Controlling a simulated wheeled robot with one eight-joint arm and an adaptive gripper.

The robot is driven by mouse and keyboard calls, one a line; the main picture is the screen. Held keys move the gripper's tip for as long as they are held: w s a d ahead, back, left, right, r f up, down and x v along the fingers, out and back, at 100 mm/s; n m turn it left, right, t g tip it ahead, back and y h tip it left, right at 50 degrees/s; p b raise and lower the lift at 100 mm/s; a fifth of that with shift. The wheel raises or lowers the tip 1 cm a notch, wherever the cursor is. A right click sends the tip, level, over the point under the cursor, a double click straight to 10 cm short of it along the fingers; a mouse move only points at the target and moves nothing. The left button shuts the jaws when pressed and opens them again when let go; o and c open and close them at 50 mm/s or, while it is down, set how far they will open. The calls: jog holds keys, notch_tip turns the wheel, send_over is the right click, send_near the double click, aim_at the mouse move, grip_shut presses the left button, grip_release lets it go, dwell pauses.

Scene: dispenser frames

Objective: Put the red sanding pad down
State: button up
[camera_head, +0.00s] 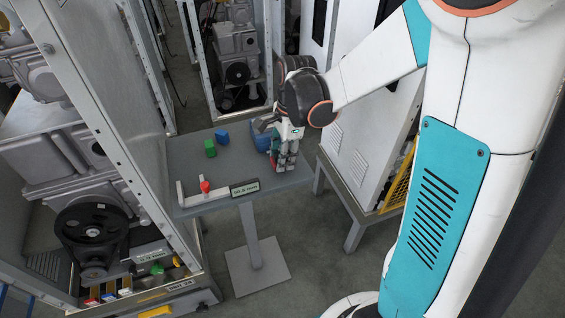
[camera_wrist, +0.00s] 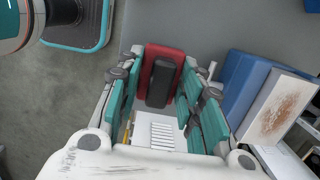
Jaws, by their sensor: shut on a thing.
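The red sanding pad (camera_wrist: 166,52) shows in the wrist view, with a dark grip block (camera_wrist: 160,83) on it. My gripper (camera_wrist: 161,78) is shut on it, with the teal-lined fingers on either side of the dark block. In the head view my gripper (camera_head: 287,160) points down over the right part of the grey table (camera_head: 235,164).
A blue block with a pale, brown-stained face (camera_wrist: 275,105) stands right beside my fingers. A green block (camera_head: 210,148), a small blue block (camera_head: 222,136) and a red knob-like piece (camera_head: 205,186) are further left. A label plate (camera_head: 244,187) sits at the front edge. The table's middle is clear.

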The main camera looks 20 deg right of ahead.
jog(key=shift+f, duration=1.2)
jog(key=shift+f+b, duration=0.15)
jog(key=shift+b, duration=0.2)
jog(key=o, duration=1.1)
